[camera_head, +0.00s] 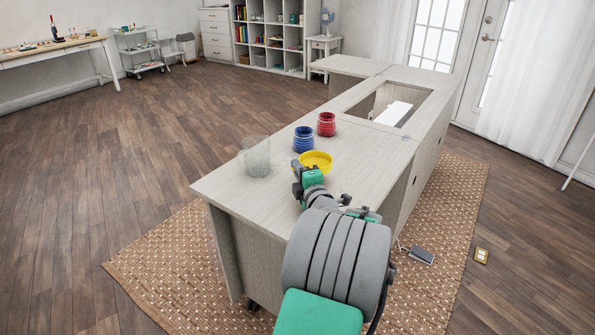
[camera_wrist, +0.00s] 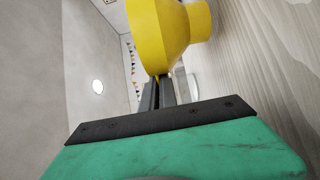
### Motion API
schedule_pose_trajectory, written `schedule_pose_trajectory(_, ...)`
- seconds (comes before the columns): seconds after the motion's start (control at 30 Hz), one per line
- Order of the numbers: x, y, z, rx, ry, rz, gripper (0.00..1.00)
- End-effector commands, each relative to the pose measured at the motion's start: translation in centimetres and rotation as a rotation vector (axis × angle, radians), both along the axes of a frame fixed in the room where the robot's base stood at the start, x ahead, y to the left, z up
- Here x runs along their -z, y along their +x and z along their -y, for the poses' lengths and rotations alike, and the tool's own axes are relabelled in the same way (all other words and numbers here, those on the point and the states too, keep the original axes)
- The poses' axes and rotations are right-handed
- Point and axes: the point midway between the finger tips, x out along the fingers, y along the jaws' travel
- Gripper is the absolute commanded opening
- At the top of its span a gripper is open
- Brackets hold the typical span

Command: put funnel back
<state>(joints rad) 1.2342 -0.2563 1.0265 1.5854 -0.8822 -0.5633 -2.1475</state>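The yellow funnel (camera_head: 317,161) is at the near part of the pale wooden cabinet top, its wide mouth facing up. In the wrist view the funnel (camera_wrist: 160,30) fills the top middle, with its narrower end toward the wood surface at right. My gripper (camera_head: 299,170) is at the funnel's near left side. In the wrist view the fingertips of my gripper (camera_wrist: 158,82) are close together on the funnel's wall. Whether the funnel touches the cabinet top is hard to tell.
A blue ringed jar (camera_head: 303,139) and a red ringed jar (camera_head: 326,124) stand behind the funnel. A clear mesh-like cylinder (camera_head: 256,157) stands to the left. The cabinet top (camera_head: 235,187) is bare at its near left. A rectangular opening (camera_head: 376,98) lies farther back.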

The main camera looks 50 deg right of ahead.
Motion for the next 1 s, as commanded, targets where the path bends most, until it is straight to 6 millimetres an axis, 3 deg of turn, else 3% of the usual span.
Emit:
schedule_pose_trajectory(0.43,0.89,-0.02,0.02,0.0,-0.003,0.002,0.0)
schedule_pose_trajectory(0.7,0.72,-0.03,0.01,0.0,-0.002,0.001,0.24)
schedule_pose_trajectory(1.0,0.38,-0.04,0.02,0.0,-0.002,0.001,0.25)
